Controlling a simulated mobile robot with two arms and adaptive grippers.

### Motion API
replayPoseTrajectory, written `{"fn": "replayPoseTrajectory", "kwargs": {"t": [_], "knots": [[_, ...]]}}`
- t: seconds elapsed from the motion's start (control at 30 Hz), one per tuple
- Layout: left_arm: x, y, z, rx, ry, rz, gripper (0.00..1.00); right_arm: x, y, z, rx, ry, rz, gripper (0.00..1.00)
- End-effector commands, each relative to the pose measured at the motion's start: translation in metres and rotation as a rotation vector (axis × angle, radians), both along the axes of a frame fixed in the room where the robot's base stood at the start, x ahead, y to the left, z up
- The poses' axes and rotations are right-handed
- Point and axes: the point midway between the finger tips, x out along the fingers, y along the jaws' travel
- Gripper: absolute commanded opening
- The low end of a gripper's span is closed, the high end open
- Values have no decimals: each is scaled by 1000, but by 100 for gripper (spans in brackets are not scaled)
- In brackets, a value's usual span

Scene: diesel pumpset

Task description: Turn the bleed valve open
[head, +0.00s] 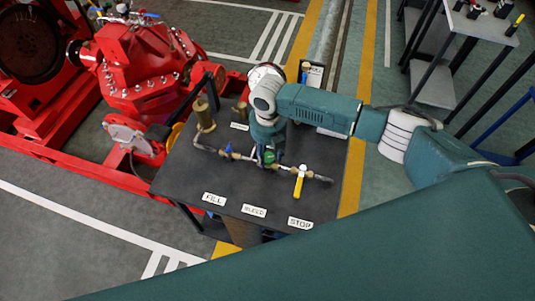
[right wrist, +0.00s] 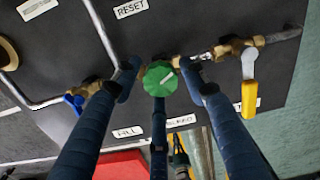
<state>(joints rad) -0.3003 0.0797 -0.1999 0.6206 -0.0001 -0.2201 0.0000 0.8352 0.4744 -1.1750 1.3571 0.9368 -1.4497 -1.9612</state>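The bleed valve has a green round knob (head: 268,157) on the pipework of the dark panel, behind the BLEED label (head: 254,211). In the right wrist view the green knob (right wrist: 160,78) shows a pale mark on its face. My right gripper (head: 267,141) is above the knob, its fingers mostly hidden in the head view. In the right wrist view its dark blue fingers are spread around the knob, one on each side and one below. Small gaps show at the two sides; I cannot tell whether the lower finger touches. My left gripper is not in view.
A yellow-handled valve (head: 299,183) sits to the right, behind the STOP label (head: 300,222). A blue-handled valve (right wrist: 76,102) sits to the left. Brass fittings (head: 204,115) stand at the panel's back left. Red pump machinery (head: 150,65) is at the left, a grey table (head: 480,25) at the far right.

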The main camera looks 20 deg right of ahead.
Motion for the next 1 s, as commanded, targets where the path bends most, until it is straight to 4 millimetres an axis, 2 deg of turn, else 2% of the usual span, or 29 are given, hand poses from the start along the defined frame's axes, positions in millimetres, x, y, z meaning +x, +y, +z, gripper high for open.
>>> {"fn": "replayPoseTrajectory", "kwargs": {"t": [0.3,0.43,0.57,0.8,1.0], "knots": [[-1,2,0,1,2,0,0,0,1,1,3,-1,0,53],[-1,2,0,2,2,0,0,1,2,10,5,-3,1,53],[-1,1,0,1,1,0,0,2,1,32,5,-4,0,53],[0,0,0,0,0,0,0,3,-1,84,3,-5,-1,53],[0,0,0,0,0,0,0,2,-1,112,2,-3,-3,53]]}}
